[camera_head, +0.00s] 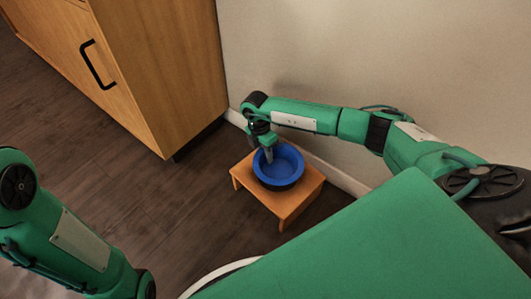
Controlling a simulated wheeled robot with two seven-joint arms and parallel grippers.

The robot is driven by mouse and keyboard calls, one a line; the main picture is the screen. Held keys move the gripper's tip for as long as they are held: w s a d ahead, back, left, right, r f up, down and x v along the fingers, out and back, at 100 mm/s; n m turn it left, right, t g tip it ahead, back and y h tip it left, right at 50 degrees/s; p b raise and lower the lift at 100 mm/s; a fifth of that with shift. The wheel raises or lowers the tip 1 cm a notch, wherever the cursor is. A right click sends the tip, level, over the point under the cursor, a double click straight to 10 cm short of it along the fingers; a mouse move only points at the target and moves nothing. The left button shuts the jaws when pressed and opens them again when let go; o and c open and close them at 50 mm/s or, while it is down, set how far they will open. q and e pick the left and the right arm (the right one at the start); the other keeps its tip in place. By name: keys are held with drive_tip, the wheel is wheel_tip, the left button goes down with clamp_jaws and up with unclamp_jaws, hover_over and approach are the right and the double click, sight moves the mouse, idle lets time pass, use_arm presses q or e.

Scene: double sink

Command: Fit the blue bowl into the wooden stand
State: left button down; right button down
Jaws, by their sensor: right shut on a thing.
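The blue bowl (286,168) is at the small wooden stand (294,203), near the middle of the head view. The bowl sits upright, with its dark lower part against or within the stand's top. I cannot tell how deep it is seated. My right gripper (264,155) points down at the bowl's far left rim and is shut on that rim. One finger shows inside the bowl. My left arm comes in at the lower left, but its gripper is out of view.
A wooden cabinet (160,75) with a black handle stands left of the stand. A pale wall (370,60) with a white baseboard (345,181) runs close behind it. The dark wooden floor (150,200) is clear left of the stand.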

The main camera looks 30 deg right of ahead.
idle(0.3)
drive_tip(key=shift+p, duration=0.65)
idle(0.5)
drive_tip(key=shift+p, duration=0.65)
idle(0.4)
drive_tip(key=shift+f+b, duration=0.3)
drive_tip(key=shift+f, duration=0.45)
drive_tip(key=shift+r, duration=0.15)
drive_tip(key=shift+r+p, duration=0.35)
drive_tip(key=shift+p, duration=0.45)
